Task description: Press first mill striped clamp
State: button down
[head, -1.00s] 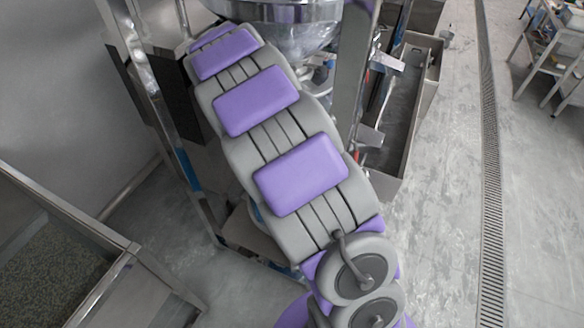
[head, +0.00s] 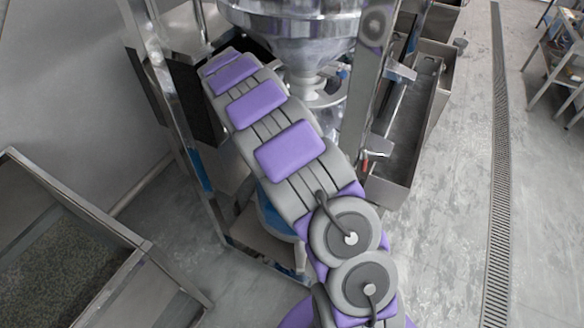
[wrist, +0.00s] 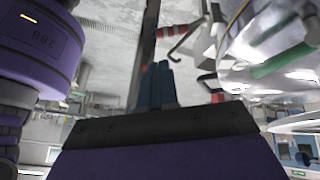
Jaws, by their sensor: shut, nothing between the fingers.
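My gripper (wrist: 160,88) shows in the wrist view as two dark blue-grey fingers held together, with nothing between them. In the head view my arm hides it. A red-and-dark striped piece (wrist: 179,32), which looks like a clamp, lies just beyond and right of the fingertips in the wrist view, apart from them. A second red striped piece (wrist: 211,82) sits lower, right of the fingers. The mill's steel hopper (head: 300,30) stands behind my arm in the head view. I cannot tell which striped piece belongs to the first mill.
A clear rounded vessel (wrist: 270,45) is close on the right in the wrist view. A steel post (head: 368,90) and a long trough (head: 405,150) stand right of my arm. A bin of granules (head: 60,235) is at lower left.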

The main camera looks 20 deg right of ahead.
jog(key=x, duration=1.3)
jog(key=shift+b, duration=0.35)
jog(key=shift+f, duration=0.25)
